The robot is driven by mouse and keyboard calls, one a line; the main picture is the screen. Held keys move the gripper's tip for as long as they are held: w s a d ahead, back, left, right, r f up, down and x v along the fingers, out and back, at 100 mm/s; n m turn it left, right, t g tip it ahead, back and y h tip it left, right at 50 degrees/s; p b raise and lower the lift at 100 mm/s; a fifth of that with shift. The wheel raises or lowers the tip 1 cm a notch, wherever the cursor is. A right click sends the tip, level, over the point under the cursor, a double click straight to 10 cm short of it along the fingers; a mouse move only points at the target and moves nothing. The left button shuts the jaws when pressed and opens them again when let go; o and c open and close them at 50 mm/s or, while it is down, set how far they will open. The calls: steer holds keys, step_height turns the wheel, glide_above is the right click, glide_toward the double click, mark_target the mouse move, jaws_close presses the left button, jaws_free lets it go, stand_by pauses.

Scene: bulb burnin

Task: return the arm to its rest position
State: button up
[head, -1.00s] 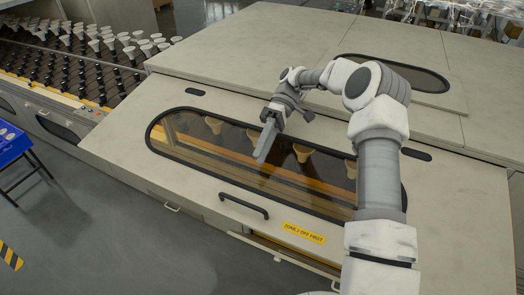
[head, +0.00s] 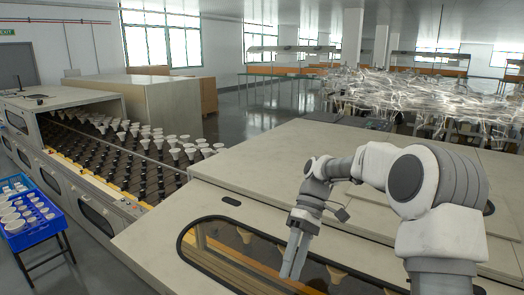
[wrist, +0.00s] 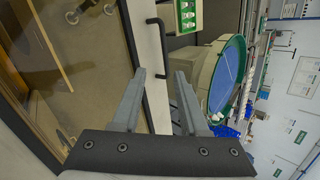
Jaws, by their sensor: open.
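My arm (head: 440,240) reaches in from the right of the head view, bent at the elbow. My gripper (head: 294,256) hangs from it with its fingers pointing down, in front of the machine's dark window (head: 225,248). In the wrist view my gripper (wrist: 158,90) shows two grey fingers set apart, with nothing between them. The black handle (wrist: 158,45) of the machine's cover shows beyond the fingers; I cannot tell the exact gap.
The pale machine cover (head: 300,160) fills the lower right. Rows of white bulbs (head: 150,140) stand on a rack at left. A blue crate (head: 40,225) of white parts stands at far left. A round green-rimmed table (wrist: 228,75) shows in the wrist view.

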steer(key=s+d+r+m+t+h, duration=0.2)
steer(key=s+t, duration=0.4)
steer(key=s, duration=0.3)
steer(key=s+d+r+m+t+h, duration=0.2)
steer(key=s+d+r+m+t, duration=0.3)
steer(key=s, duration=0.5)
steer(key=shift+r+m+t, duration=0.9)
steer(key=shift+r+t, duration=0.3)
steer(key=shift+r, duration=0.05)
steer(key=shift+d, duration=0.1)
stand_by(0.4)
